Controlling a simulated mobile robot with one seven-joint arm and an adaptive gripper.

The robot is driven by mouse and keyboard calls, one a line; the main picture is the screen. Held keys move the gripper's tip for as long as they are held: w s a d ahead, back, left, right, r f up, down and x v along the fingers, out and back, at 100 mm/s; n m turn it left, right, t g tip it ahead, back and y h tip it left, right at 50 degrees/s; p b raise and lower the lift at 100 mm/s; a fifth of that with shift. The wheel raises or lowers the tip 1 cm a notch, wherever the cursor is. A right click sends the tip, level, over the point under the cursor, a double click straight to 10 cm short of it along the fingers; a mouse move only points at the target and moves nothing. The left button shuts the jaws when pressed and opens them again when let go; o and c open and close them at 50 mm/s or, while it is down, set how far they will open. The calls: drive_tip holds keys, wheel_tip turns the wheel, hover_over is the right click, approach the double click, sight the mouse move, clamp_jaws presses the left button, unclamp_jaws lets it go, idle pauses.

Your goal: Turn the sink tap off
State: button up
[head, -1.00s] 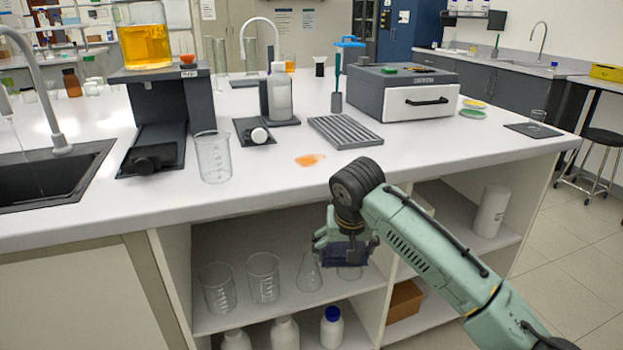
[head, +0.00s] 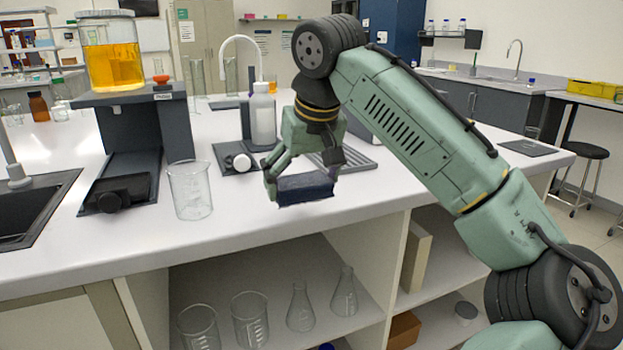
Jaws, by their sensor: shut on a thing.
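Only the lower part of the grey sink tap (head: 12,165) shows, at the left edge of the head view. Its spout, any handle and any water stream are out of frame. The black sink (head: 35,212) is partly in view below it, cut off by the same edge. My gripper (head: 302,178) is shut on a dark blue block-like pad (head: 306,190), held low at the bench's front edge, far right of the tap. I cannot tell whether the pad touches the bench.
A glass beaker (head: 190,190) and a dark stand (head: 145,125) bearing a jar of orange liquid (head: 112,62) are between my gripper and the sink. A wash bottle (head: 262,115) stands behind my gripper. Bare white bench (head: 235,232) lies along the front.

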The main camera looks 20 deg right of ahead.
sight(313, 181)
drive_tip(key=w+d, duration=0.1)
drive_tip(key=w, duration=0.1)
drive_tip(key=w+d+p, duration=0.1)
drive_tip(key=w, duration=0.1)
drive_tip(key=w+d, duration=0.1)
drive_tip(key=d, duration=0.1)
drive_tip(key=shift+w+f, duration=0.25)
drive_tip(key=shift+w, duration=0.15)
drive_tip(key=f, duration=0.3)
drive_tip(key=shift+w+d+f+p, duration=0.1)
drive_tip(key=shift+w+d+p, duration=0.1)
drive_tip(key=shift+p, duration=0.1)
drive_tip(key=shift+a+f, duration=0.1)
drive_tip(key=shift+f, duration=0.15)
drive_tip(key=shift+f, duration=0.15)
drive_tip(key=o, duration=0.8)
drive_tip(key=shift+o, duration=0.2)
drive_tip(key=v, duration=1.2)
drive_tip(key=shift+w, duration=0.1)
